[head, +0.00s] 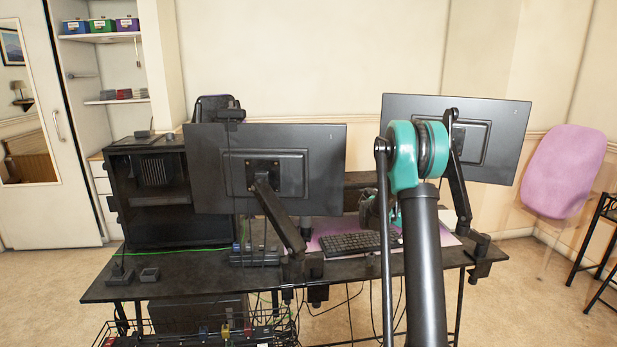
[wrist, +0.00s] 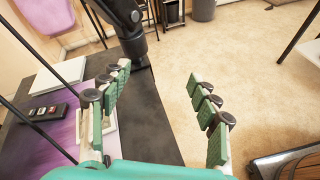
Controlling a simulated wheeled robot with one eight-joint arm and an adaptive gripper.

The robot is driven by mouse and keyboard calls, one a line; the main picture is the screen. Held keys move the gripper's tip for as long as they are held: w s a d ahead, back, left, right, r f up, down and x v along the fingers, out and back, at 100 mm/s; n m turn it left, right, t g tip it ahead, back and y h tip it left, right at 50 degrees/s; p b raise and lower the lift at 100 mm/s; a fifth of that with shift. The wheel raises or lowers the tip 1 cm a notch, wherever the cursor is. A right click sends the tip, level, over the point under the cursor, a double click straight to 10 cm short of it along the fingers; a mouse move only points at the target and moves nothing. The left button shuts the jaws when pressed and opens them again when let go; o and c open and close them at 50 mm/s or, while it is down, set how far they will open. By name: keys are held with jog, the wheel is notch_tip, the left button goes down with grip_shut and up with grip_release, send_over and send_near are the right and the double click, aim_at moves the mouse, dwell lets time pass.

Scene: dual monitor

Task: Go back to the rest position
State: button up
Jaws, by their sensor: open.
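My gripper is open and empty in the wrist view (wrist: 158,74), its green-padded fingers spread wide on either side. It hangs over the right end and edge of the black desk (wrist: 150,120), with bare floor behind the right finger. In the head view my gripper shows only in part (head: 374,212), mostly hidden behind my teal and black arm. It is above the desk (head: 200,275), to the right of the left monitor (head: 215,165) and near the keyboard (head: 347,244). I see no contact with anything.
The right monitor (head: 480,125) and its black mounting arm (head: 458,190) stand close beside my arm. A black computer case (head: 150,195) is on the desk's left. A pink chair (head: 563,170) stands right. Floor (head: 545,310) right of the desk is largely clear.

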jog(key=s+a+f+m+t+y, duration=0.2)
jog(key=s+a+f+m+y, duration=0.2)
jog(key=s+a, duration=0.9)
jog(key=s+a+f+m+t+y, duration=0.3)
jog(key=s+a+m+y, duration=0.5)
jog(key=s, duration=1.3)
jog(key=a+f+y, duration=0.1)
jog(key=a, duration=0.3)
jog(key=shift+a+f+m+t+y, duration=0.25)
jog(key=shift+a+m+t+y, duration=0.05)
jog(key=shift+a+m, duration=0.1)
